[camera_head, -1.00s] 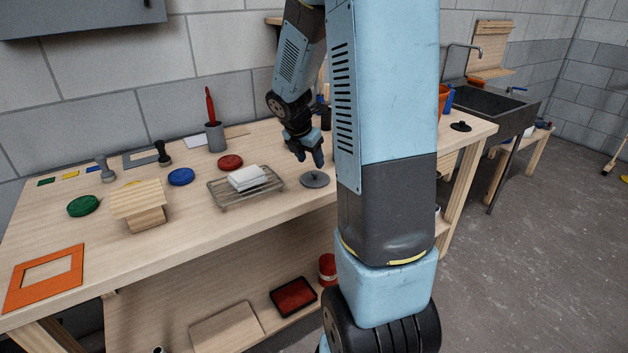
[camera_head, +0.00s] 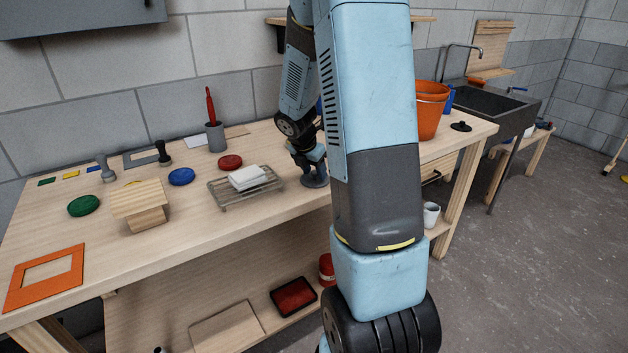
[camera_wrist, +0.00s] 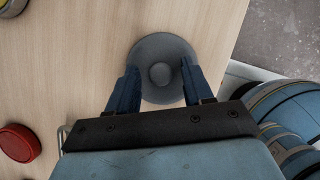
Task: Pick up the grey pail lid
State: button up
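The grey pail lid (camera_head: 315,183) lies flat on the wooden bench near its front edge, partly hidden by my gripper (camera_head: 312,168). In the wrist view the lid (camera_wrist: 163,48) is a round grey disc with a round knob (camera_wrist: 160,74) at its middle. My gripper (camera_wrist: 159,70) points down over the lid, with one blue finger on each side of the knob. The fingers are open, with a gap between each and the knob. Whether the fingertips touch the lid's top, I cannot tell.
A wire rack (camera_head: 226,197) with a white block (camera_head: 246,177) stands left of the lid. A red disc (camera_head: 230,162) lies behind the rack. An orange bucket (camera_head: 430,112) and a dark lid (camera_head: 461,126) are on the right. The bench's front edge is close to the grey lid.

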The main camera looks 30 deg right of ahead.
jog(key=c, duration=0.9)
grip_shut()
jog(key=shift+r, duration=0.15)
